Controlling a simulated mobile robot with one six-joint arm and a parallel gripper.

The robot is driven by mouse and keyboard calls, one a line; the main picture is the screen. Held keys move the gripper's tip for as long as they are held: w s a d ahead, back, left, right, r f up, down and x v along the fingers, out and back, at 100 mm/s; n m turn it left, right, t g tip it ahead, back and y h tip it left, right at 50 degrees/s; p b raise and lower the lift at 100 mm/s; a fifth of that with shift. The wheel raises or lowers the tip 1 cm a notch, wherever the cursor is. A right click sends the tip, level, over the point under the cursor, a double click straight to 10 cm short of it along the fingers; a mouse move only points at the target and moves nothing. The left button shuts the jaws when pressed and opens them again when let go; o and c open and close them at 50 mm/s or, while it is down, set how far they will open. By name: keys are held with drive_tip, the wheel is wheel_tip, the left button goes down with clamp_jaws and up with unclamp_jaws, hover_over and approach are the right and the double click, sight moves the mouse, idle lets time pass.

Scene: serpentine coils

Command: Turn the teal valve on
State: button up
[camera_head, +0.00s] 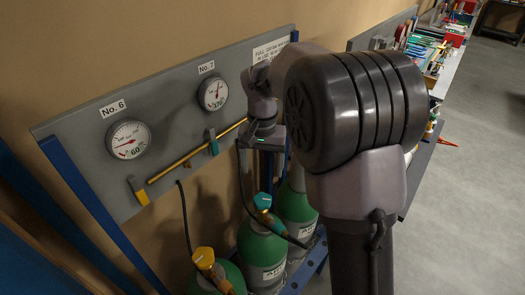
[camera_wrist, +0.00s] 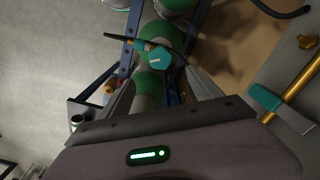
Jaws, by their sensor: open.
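A teal lever valve (camera_head: 212,141) sits on the brass pipe (camera_head: 180,165) on the grey panel, below the No. 7 gauge. It hangs roughly crosswise to the pipe. It also shows in the wrist view (camera_wrist: 280,107), at the right, outside my fingers. A teal valve knob (camera_head: 263,201) tops a green cylinder; it also shows in the wrist view (camera_wrist: 159,58), beyond and between my fingers. My gripper (camera_wrist: 162,88) is open and empty, apart from both. In the head view my gripper (camera_head: 264,140) is right of the lever and above the cylinders, partly hidden by my arm.
A yellow lever (camera_head: 138,190) is at the pipe's left end. A yellow-topped cylinder (camera_head: 225,277) stands at the lower middle. The No. 6 gauge (camera_head: 128,139) and No. 7 gauge (camera_head: 213,94) are above the pipe. Black hoses hang nearby.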

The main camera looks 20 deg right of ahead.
wheel_tip(320, 180, up, 4)
drive_tip(key=shift+r+p, duration=0.15)
drive_tip(key=shift+p, duration=0.2)
